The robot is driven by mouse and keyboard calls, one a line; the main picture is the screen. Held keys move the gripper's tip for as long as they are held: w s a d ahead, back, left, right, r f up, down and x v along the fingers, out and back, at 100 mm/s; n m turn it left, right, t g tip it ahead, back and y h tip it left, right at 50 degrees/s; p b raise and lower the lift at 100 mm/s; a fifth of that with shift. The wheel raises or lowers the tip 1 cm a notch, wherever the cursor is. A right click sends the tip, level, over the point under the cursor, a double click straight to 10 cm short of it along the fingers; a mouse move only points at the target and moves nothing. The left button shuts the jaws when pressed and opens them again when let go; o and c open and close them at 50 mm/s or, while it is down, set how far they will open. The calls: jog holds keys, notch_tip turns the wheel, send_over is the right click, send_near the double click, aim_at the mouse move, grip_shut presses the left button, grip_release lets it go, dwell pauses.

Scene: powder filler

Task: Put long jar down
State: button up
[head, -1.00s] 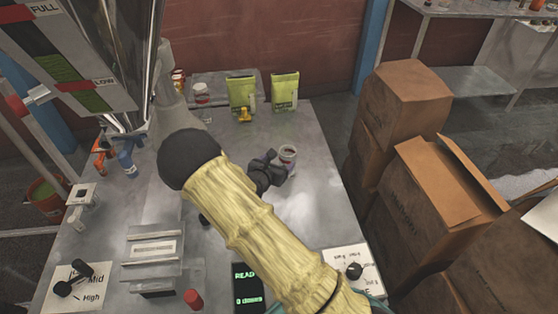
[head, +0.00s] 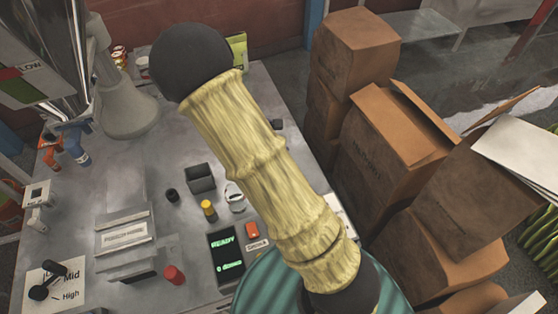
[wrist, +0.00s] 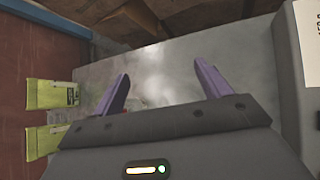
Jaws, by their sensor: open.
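My gripper (wrist: 163,88) shows in the wrist view with its two purple fingers spread apart over the grey table (wrist: 190,58). A pale blurred patch lies between the fingers, with a small red spot by the left finger; I cannot tell whether this is the long jar. In the head view my arm covers the gripper and the table beneath it. I cannot make out the long jar clearly in either current view.
Green pouches (wrist: 50,93) show at the wrist view's left.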

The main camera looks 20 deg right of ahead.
jog(key=s+a+r+m+g+y, duration=0.1)
jog(key=s+r+m+y, duration=0.3)
jog(key=s+m, duration=0.4)
jog(key=s+a+r+m+y, duration=0.3)
jog(key=s+r+m+y, duration=0.1)
jog(key=s+m, duration=0.4)
jog(key=shift+s+r+m+g+y, duration=0.4)
jog(key=shift+r+m, duration=0.4)
jog(key=shift+m, duration=0.2)
jog(key=shift+o, duration=0.4)
jog(key=shift+a, duration=0.1)
jog(key=w+d+f+n+t, duration=0.25)
jog(key=w+f, duration=0.25)
jog(key=w, duration=0.4)
jog(key=w+d+f+n+t, duration=0.1)
jog(key=w+f+t, duration=0.3)
jog(key=w, duration=0.5)
notch_tip(320, 180, down, 9)
jog(key=w+t+y+b, duration=0.1)
jog(key=w+t+y, duration=0.1)
jog(key=t+y, duration=0.3)
jog(key=t, duration=0.3)
jog(key=shift+w+d+y, duration=0.35)
jog(key=shift+w+y, duration=0.05)
